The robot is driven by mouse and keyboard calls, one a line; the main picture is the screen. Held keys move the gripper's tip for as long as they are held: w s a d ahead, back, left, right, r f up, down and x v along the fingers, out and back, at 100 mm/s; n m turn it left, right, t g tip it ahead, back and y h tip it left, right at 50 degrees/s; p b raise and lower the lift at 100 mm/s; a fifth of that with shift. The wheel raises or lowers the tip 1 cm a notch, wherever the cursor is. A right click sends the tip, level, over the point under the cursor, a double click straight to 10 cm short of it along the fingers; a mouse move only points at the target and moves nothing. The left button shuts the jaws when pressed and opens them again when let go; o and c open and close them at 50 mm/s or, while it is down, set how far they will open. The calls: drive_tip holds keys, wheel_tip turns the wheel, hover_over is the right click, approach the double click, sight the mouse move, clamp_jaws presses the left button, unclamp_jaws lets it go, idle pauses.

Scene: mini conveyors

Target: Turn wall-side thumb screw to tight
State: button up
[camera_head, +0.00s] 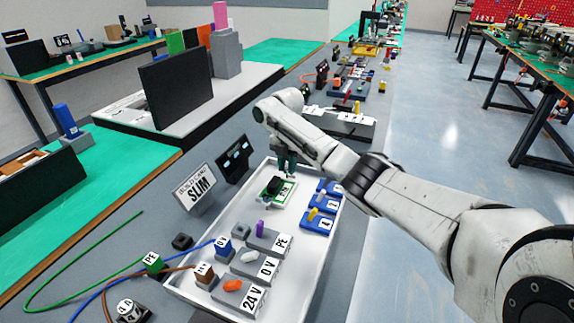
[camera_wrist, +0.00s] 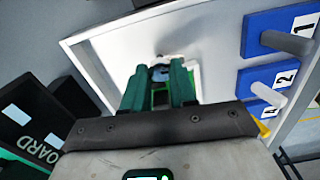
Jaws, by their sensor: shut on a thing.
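My gripper (camera_head: 286,162) points down over a small green board (camera_head: 283,192) at the far end of the white tray (camera_head: 196,295). In the wrist view its two green fingers (camera_wrist: 160,76) are close together around a small dark knob (camera_wrist: 160,70), which looks like a thumb screw. The fingers hide most of it, so I cannot tell its turn angle or whether it is the wall-side one. Part of the green board (camera_wrist: 160,97) shows between the fingers. A dark upright part (camera_head: 274,185) stands on the board.
Blue blocks with pegs (camera_head: 316,225) stand at the tray's right side, near my fingers; they also show in the wrist view (camera_wrist: 262,45). A SLIM sign (camera_head: 195,187) and dark display (camera_head: 236,160) stand left of the tray. Labelled terminal blocks (camera_head: 256,292) fill the near end.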

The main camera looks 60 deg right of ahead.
clamp_jaws()
drive_tip(key=shift+r+m+p, duration=0.15)
drive_tip(key=shift+m+p, duration=0.65)
drive_tip(key=shift+m, duration=0.2)
drive_tip(key=m+p, duration=0.3)
drive_tip(key=m, duration=0.3)
drive_tip(key=m+p, duration=0.1)
drive_tip(key=m, duration=0.3)
drive_tip(key=shift+m, duration=0.4)
drive_tip(key=m, duration=0.4)
drive_tip(key=shift+p, duration=0.35)
drive_tip(key=shift+m, duration=0.3)
